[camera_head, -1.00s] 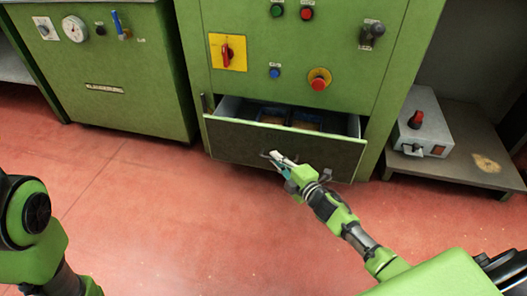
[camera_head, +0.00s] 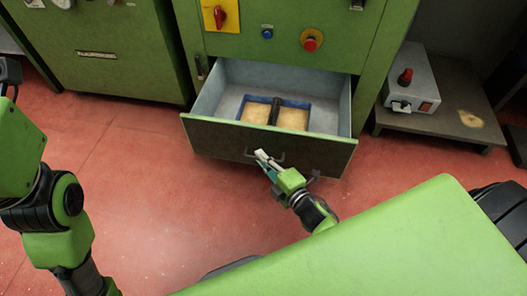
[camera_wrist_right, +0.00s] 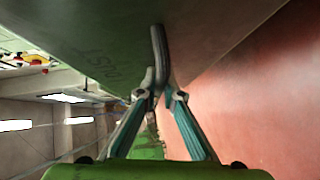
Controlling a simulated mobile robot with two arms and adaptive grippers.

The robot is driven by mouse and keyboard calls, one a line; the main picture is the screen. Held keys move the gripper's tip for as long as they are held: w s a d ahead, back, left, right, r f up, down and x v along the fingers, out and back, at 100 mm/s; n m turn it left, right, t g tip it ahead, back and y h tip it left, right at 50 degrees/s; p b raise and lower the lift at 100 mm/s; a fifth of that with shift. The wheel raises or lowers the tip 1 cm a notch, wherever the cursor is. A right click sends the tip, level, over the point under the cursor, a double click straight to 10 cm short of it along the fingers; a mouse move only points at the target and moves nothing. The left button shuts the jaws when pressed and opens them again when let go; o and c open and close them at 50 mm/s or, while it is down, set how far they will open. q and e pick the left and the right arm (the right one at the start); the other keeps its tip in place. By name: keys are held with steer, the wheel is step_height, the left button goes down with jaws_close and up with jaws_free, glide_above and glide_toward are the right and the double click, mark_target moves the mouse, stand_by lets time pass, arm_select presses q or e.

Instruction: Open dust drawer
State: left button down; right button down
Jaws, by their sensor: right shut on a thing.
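The dust drawer (camera_head: 215,138) stands pulled well out of the green machine, low near the floor. In it lies a blue-edged tray with two tan, dust-coloured sections (camera_head: 291,118) and a dark bar between them. My right gripper (camera_head: 262,156) is shut on the drawer handle (camera_head: 280,157) on the drawer's front. In the right wrist view the fingers (camera_wrist_right: 160,96) close around the dark curved handle (camera_wrist_right: 158,55), and the word DUST shows on the drawer front. My left arm is at the left edge; its gripper is not visible.
The green machine (camera_head: 335,60) with its red switch (camera_head: 226,15) and red stop button (camera_head: 311,41) rises behind the drawer. A low table (camera_head: 458,118) with a grey control box (camera_head: 411,80) stands at right. Another green cabinet (camera_head: 110,65) stands at left. Red floor is clear in front.

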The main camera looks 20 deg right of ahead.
steer(key=c, duration=2.4)
jaws_free()
steer(key=shift+c, duration=0.2)
steer(key=v, duration=1.2)
